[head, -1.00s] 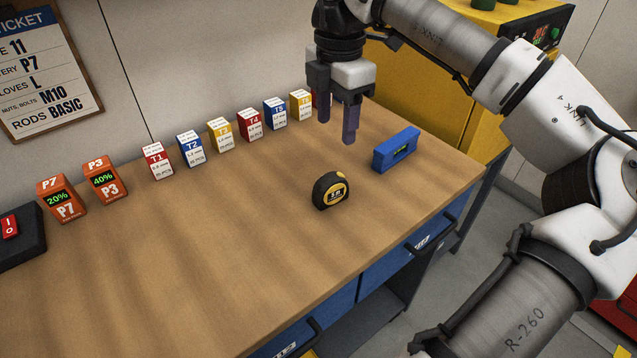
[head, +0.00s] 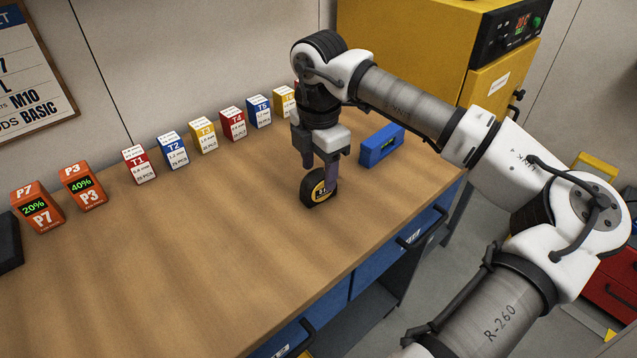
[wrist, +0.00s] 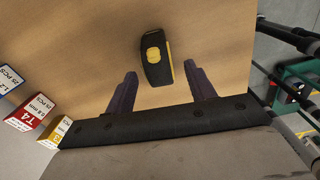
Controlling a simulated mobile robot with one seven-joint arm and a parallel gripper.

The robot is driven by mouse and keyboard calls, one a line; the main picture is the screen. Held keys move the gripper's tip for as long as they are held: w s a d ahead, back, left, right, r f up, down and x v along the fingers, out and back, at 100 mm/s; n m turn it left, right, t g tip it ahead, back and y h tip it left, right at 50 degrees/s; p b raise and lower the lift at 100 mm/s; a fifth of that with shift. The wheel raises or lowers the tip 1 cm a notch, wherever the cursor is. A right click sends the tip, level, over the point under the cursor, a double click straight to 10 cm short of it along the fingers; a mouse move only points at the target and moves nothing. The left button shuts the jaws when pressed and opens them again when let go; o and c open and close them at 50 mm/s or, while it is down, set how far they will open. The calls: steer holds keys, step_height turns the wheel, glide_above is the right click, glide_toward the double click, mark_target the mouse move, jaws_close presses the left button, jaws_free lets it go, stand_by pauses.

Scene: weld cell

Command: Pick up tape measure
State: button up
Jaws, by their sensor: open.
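The black and yellow tape measure (head: 318,190) stands on the wooden bench, toward its right end. It also shows in the wrist view (wrist: 154,58), beyond the fingertips and roughly between their lines. My gripper (head: 319,175) points down right at the tape measure, and one finger covers part of it in the head view. In the wrist view my gripper (wrist: 161,78) has its two dark fingers spread apart with nothing between their tips. I cannot tell how far the fingertips are above the bench.
A blue level (head: 381,146) lies just right of my gripper. Labelled boxes, such as the red T4 box (head: 233,124), line the back of the bench (head: 200,240). Orange battery boxes (head: 83,188) stand at left. A yellow cabinet (head: 400,40) rises behind. The front middle is clear.

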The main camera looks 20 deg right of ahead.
mark_target(319, 173)
steer(key=shift+w+f+p, duration=0.15)
steer(key=shift+f+p, duration=0.35)
steer(key=shift+f, duration=1.45)
steer(key=c, duration=1.1)
jaws_close()
steer(key=shift+r, duration=0.15)
